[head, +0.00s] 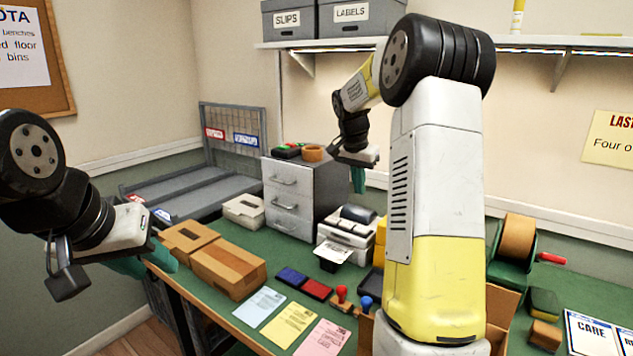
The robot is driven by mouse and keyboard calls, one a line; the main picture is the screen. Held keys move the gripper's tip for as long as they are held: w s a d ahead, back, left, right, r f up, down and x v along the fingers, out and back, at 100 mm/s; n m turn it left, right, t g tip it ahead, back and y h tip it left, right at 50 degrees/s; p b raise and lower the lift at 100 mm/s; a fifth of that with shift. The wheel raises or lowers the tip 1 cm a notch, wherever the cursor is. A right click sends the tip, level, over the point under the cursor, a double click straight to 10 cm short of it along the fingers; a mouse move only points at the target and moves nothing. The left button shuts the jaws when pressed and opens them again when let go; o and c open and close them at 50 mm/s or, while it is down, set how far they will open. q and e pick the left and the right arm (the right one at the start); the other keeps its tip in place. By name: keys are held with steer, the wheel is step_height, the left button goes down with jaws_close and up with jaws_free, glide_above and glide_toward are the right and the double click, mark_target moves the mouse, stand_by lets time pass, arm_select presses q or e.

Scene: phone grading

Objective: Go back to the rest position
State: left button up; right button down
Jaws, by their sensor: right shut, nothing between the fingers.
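My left gripper (147,264) reaches in from the left, with its teal fingers apart and nothing seen between them. It hangs by the table's left edge, close to the brown cardboard boxes in the picture. My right gripper (358,180) is shut and empty, with its teal fingers pointing down. It is raised in front of the back wall, to the right of the grey drawer unit (291,196). My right arm stands large in the middle of the view and hides part of the table behind it.
The green table (208,297) holds cardboard boxes (229,268), ink pads (291,277), stamps (342,297), coloured sheets (289,323) and a label printer (344,236). A tape dispenser (517,240) stands right of my arm. A wall shelf (560,41) runs above.

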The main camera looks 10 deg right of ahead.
steer(key=s+a+r+n+t+y, duration=0.1)
steer(key=s+a+r+n, duration=0.15)
steer(key=s, duration=0.25)
steer(key=s+a+r+n, duration=0.1)
steer(key=s+a+r, duration=0.25)
steer(key=s, duration=0.25)
steer(key=s+a+r+n+t+y, duration=0.1)
steer(key=s+a+r+n, duration=0.1)
steer(key=s+a, duration=0.25)
steer(key=s+a+f+n+t+y, duration=0.1)
steer(key=s+a+n, duration=0.1)
steer(key=s, duration=0.6)
steer(key=s+a+f+n+y, duration=0.1)
steer(key=s+a, duration=0.3)
steer(key=s, duration=0.4)
steer(key=shift+s+f+n+t+y, duration=0.35)
steer(key=shift+f+n, duration=0.25)
steer(key=shift+n, duration=0.25)
steer(key=shift+w, duration=0.1)
